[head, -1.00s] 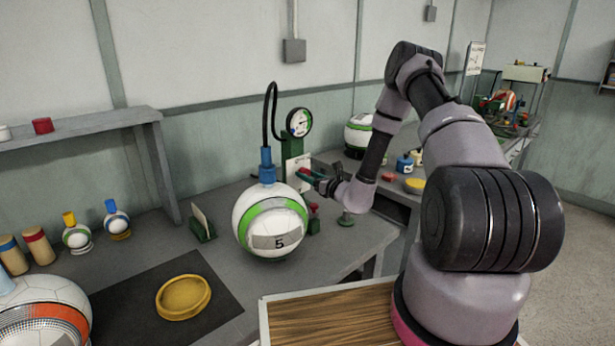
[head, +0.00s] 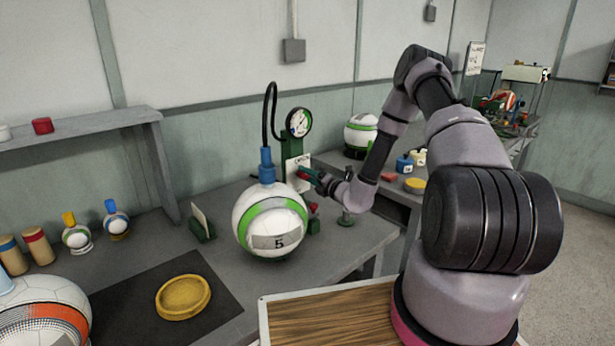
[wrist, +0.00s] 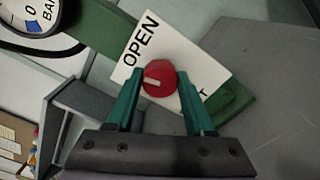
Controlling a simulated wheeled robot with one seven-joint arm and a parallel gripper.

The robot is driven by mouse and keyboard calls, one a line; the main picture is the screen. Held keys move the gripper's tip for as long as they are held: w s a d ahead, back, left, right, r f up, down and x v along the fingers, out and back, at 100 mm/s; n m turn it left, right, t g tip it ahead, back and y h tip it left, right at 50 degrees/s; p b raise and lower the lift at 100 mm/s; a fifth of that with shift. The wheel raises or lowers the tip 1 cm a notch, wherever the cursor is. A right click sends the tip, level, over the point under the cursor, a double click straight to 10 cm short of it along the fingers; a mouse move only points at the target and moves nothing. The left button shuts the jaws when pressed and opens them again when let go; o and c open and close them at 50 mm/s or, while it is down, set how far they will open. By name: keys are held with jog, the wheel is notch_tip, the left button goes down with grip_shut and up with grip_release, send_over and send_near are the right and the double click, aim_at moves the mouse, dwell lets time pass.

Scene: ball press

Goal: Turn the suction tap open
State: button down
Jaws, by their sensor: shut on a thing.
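The suction tap is a round red knob (wrist: 160,78) with a pale mark on its face, in the middle of the wrist view. It sits on a white plate (wrist: 207,78) that reads OPEN at the upper left; the other word is mostly hidden, with only a T showing. My gripper (wrist: 158,84) has its green fingers on either side of the knob and is shut on it. In the head view my gripper (head: 307,175) is at the green post (head: 292,150), right of and behind the ball marked 5 (head: 270,222).
A round gauge (head: 299,122) tops the post, and a black hose (head: 267,112) runs to the blue fitting (head: 266,165) on the ball. A small card stand (head: 202,224) is left of the ball. A yellow dish (head: 183,297) lies on the dark mat.

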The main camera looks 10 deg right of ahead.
jog(key=shift+m, duration=1.3)
jog(key=shift+f, duration=0.1)
jog(key=shift+c, duration=1.4)
grip_release()
jog(key=v, duration=1.1)
